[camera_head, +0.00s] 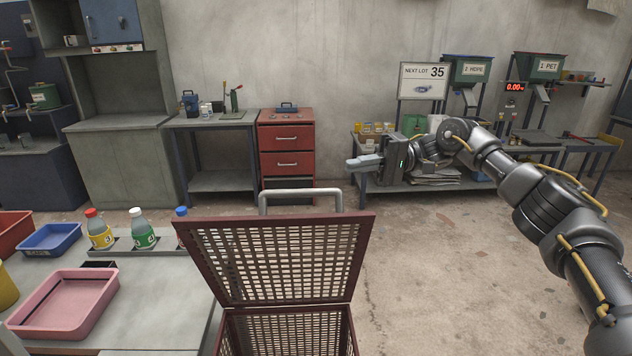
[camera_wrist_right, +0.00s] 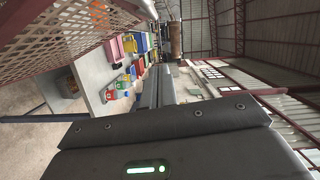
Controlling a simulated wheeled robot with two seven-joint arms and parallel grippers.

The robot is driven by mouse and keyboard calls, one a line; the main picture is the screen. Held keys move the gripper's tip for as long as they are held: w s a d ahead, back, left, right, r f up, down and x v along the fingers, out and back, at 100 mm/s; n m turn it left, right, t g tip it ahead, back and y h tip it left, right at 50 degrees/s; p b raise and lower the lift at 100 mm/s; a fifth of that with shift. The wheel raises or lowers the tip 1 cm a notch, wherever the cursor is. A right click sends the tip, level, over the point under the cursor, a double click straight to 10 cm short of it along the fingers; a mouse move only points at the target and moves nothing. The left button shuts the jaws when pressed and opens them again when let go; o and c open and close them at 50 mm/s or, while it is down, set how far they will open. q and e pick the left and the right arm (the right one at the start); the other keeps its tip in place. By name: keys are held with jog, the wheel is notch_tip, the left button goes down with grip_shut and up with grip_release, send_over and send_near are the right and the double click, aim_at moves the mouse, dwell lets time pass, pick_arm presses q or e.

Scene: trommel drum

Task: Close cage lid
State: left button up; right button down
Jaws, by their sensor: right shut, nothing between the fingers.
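The cage lid (camera_head: 282,258) is a dark red frame with a pale grid, standing raised and tilted at the near centre of the head view. A grey bar handle (camera_head: 300,193) rises from its top edge. The cage (camera_head: 287,333) below it is open, and its lower part is cut off by the frame. A red-edged grid (camera_wrist_right: 66,32) also shows at upper left in the right wrist view. My right gripper (camera_head: 354,163) is shut and empty, above and right of the lid handle, apart from it. My left gripper is not in view.
A table (camera_head: 150,300) at left holds a pink tray (camera_head: 66,302), a blue tray (camera_head: 48,238) and bottles, including a green-labelled one (camera_head: 142,230). A red drawer cabinet (camera_head: 287,150) stands behind. The floor right of the cage (camera_head: 450,270) is clear.

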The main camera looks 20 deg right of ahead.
jog(key=s+a+p, duration=0.4)
jog(key=a+p, duration=0.1)
jog(key=a, duration=0.6)
jog(key=shift+s+f+p, duration=0.15)
jog(key=shift+f+p, duration=0.2)
jog(key=shift+f, duration=0.05)
